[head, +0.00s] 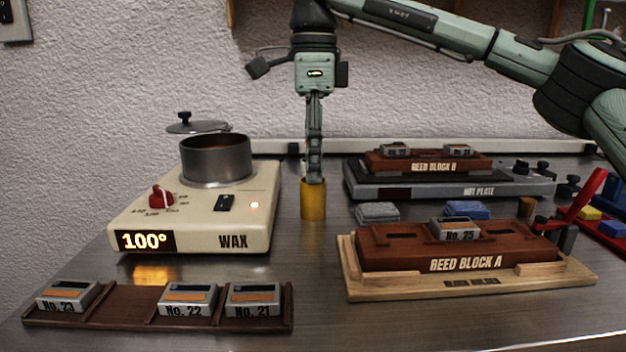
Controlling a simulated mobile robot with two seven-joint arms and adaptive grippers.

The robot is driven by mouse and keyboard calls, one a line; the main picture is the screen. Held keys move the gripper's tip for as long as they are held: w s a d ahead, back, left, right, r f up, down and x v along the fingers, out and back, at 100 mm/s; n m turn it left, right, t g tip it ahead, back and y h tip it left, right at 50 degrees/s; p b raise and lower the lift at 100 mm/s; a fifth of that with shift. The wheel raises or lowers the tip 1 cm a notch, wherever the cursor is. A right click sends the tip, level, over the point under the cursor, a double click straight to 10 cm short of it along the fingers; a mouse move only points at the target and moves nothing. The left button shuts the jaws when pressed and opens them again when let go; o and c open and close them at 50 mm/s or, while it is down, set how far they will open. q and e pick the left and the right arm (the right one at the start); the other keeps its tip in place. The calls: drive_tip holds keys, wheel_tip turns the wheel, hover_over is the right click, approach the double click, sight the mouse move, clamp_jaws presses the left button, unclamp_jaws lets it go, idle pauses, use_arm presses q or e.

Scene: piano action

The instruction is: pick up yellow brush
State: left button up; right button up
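A short yellow cylinder (313,207) stands upright on the metal bench, between the wax pot and the reed blocks. It is the only thing here that could be the yellow brush; no bristles show. My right gripper (315,180) points straight down from above, with its fingertips at the top of the cylinder and overlapping it in the picture. The fingers show edge-on, so I cannot tell whether they are open or closed on it. My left gripper is not in view.
The wax heater (190,215) with its metal pot (215,160) stands left. Reed Block A (465,250) and the hot plate (450,188) are right. Folded grey (377,212) and blue (466,209) cloths lie between them. A brown rack (125,310) holds numbered blocks in front.

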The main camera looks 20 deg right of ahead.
drive_tip(key=shift+f, duration=0.1)
drive_tip(key=shift+c, duration=0.2)
clamp_jaws()
drive_tip(key=shift+r, duration=0.3)
wheel_tip(320, 180, up, 5)
drive_tip(key=shift+a+f+p, duration=0.1)
drive_tip(key=shift+f+p, duration=0.1)
drive_tip(key=shift+p, duration=0.15)
wheel_tip(320, 180, up, 4)
drive_tip(key=shift+r+p, duration=0.1)
drive_tip(key=shift+p, duration=0.55)
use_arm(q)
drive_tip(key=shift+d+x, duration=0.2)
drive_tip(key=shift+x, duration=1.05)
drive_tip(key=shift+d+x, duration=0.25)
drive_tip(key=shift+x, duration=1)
use_arm(e)
drive_tip(key=shift+r, duration=0.3)
